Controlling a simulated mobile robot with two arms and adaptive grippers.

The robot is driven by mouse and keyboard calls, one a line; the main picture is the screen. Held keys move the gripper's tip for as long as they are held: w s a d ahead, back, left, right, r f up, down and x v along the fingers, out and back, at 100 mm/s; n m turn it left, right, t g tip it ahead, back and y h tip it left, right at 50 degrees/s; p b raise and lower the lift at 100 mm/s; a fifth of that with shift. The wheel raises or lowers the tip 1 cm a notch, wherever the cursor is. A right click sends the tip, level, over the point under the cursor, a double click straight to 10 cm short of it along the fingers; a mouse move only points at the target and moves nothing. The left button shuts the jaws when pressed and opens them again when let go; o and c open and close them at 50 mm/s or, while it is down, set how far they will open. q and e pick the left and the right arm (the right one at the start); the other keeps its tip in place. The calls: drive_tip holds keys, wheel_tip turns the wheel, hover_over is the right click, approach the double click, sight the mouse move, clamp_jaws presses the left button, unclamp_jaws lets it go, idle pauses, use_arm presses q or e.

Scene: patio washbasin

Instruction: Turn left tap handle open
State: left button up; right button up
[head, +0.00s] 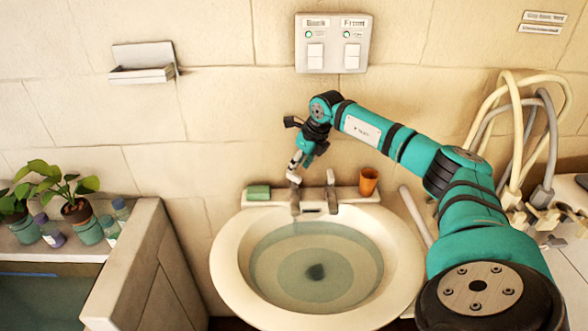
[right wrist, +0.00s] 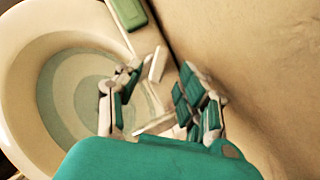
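The left tap (head: 295,203) stands on the back ledge of the round washbasin (head: 228,262). Its pale handle (right wrist: 157,64) shows in the right wrist view, close to the green soap. My right gripper (head: 296,170) points down over this tap in the head view. In the right wrist view, my right gripper (right wrist: 162,72) is open, with its fingers apart on either side of the handle. I cannot tell whether either finger touches it. The right tap (head: 331,188) stands beside it, upright. My left gripper is not in view.
A green soap bar (head: 258,192) lies left of the taps and an orange cup (head: 369,181) stands right. Potted plants (head: 77,209) and bottles line the left ledge. Hoses (head: 513,130) hang at the right. A switch panel (head: 333,43) and an empty shelf (head: 143,72) are on the wall.

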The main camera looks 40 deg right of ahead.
sight(294, 179)
drive_tip(key=shift+p+x, duration=0.3)
drive_tip(key=shift+x, duration=1.9)
drive_tip(key=shift+c, duration=0.3)
clamp_jaws()
